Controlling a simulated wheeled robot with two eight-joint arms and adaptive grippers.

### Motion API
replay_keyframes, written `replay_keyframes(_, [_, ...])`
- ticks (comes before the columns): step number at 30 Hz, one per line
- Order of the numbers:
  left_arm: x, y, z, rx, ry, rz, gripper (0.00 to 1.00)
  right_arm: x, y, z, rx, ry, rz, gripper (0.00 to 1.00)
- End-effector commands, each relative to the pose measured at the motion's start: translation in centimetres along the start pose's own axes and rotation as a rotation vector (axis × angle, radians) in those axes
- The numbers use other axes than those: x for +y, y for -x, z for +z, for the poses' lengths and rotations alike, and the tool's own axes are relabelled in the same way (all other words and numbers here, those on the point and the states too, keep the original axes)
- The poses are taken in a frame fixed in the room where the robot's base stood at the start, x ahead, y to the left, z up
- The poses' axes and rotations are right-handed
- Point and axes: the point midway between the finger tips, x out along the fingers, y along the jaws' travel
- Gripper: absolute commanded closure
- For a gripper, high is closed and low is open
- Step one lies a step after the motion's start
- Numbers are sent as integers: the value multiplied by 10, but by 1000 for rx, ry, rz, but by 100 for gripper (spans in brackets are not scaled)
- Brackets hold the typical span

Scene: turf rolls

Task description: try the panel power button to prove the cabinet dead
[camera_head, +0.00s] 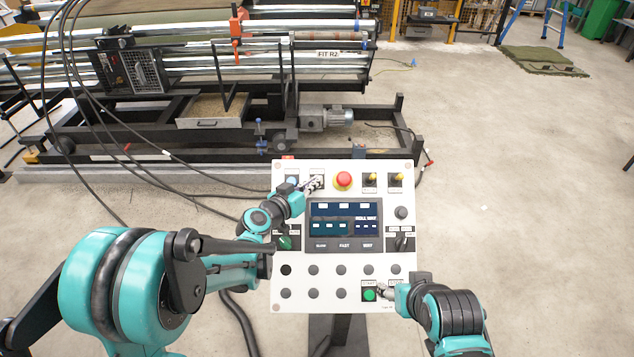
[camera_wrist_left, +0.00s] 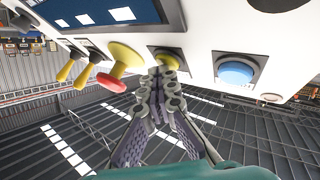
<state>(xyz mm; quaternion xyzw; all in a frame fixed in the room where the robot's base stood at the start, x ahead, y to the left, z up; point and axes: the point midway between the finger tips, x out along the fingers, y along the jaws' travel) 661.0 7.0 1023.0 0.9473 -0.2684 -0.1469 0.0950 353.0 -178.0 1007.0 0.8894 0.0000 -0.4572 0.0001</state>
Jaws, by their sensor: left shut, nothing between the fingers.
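A white control panel (camera_head: 324,272) stands upright in the head view with buttons around a dark screen (camera_head: 343,218) that shows lit blue blocks and text. My left gripper (camera_head: 317,183) is shut at its top row, between a blue button (camera_head: 292,182) and a red mushroom button (camera_head: 343,179). In the left wrist view, my fingertips (camera_wrist_left: 167,76) are at a yellow-ringed button (camera_wrist_left: 164,54); the fingers partly hide it, and I cannot tell contact. My right gripper (camera_head: 384,291) is beside the green button (camera_head: 369,295) at lower right; its fingers are too small to judge. I cannot read which button is power.
Two yellow-handled switches (camera_head: 383,179) sit right of the red button. A black knob (camera_head: 401,243) is on the panel's right side. A machine frame with rollers (camera_head: 325,60) and hanging cables stands behind.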

Motion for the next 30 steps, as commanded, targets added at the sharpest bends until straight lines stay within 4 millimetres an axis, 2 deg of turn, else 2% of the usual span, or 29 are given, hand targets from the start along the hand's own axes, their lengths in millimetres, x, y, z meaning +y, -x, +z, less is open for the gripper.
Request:
replay_keyframes(15, [9,12,-9,0,-1,0,100,0,8,-5,0,0,0,41])
replay_keyframes(25, [10,12,-9,0,0,0,100,0,8,-5,0,0,0,41])
replay_keyframes(30, [15,20,-16,0,0,0,100,0,14,-10,0,0,0,41])
